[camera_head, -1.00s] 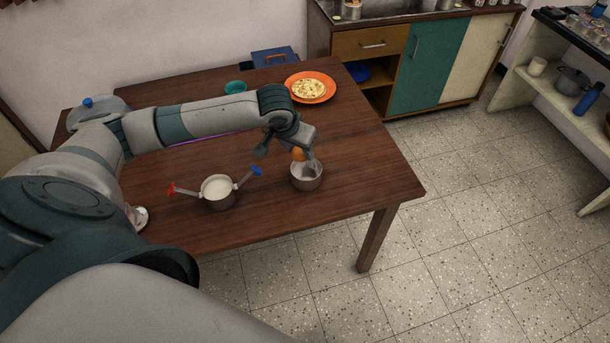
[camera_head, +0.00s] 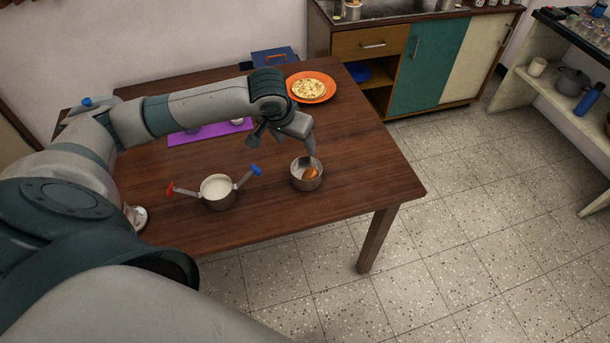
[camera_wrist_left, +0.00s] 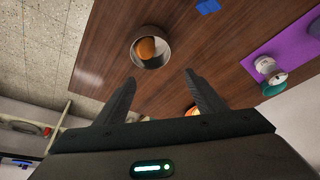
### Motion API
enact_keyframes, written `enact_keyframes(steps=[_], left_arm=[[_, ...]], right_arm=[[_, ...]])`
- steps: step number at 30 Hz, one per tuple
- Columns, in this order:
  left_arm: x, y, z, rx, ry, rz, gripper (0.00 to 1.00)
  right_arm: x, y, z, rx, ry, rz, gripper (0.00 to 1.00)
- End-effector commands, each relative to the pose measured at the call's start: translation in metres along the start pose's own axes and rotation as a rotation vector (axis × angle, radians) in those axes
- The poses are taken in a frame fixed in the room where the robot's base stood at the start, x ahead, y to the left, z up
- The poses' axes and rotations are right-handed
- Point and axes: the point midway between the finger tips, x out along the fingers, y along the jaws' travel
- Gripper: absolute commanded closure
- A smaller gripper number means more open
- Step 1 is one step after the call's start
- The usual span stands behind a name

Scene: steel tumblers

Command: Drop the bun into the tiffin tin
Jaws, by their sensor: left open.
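The tiffin tin (camera_head: 304,186) is a small round steel cup standing upright on the brown table. The bun (camera_head: 311,173), orange-brown and round, lies inside it, below the rim. In the left wrist view the bun (camera_wrist_left: 146,47) also shows inside the tin (camera_wrist_left: 164,58), beyond my fingertips. My left gripper (camera_head: 298,148) hangs just above and behind the tin. In the wrist view the left gripper (camera_wrist_left: 160,78) has its two dark fingers apart, with nothing between them. My right gripper is in neither view.
A steel pan (camera_head: 218,201) with red and blue handles stands left of the tin. An orange plate (camera_head: 329,97) of flatbread is at the back. A purple mat (camera_head: 190,137) lies behind the pan. The table's front-right area is clear.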

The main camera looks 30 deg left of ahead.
Motion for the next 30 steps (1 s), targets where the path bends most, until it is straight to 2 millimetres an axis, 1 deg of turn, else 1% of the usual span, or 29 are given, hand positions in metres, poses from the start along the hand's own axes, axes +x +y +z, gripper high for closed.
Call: enact_keyframes(steps=[1, 9, 12, 16, 18, 22, 30], left_arm=[[-0.009, -0.001, 0.0, 0.002, 0.005, 0.0, 0.37], [-0.065, 0.0, -0.001, 0.001, 0.005, 0.0, 0.37], [-0.085, 0.0, -0.001, 0.001, 0.004, 0.0, 0.37], [-0.106, 0.0, -0.001, 0.0, 0.004, -0.001, 0.37], [-0.114, 0.0, 0.0, 0.001, 0.003, 0.0, 0.37], [-0.124, 0.0, 0.0, 0.0, 0.001, 0.0, 0.37], [-0.128, 0.0, 0.0, 0.0, 0.0, -0.001, 0.37]], right_arm=[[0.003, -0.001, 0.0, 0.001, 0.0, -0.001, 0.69], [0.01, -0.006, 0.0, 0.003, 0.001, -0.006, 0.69], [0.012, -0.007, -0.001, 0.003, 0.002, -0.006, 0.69], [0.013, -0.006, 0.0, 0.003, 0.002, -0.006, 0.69], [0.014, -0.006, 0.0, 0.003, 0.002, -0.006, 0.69], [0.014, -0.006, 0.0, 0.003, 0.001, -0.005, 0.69], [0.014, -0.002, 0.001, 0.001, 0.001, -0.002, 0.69]])
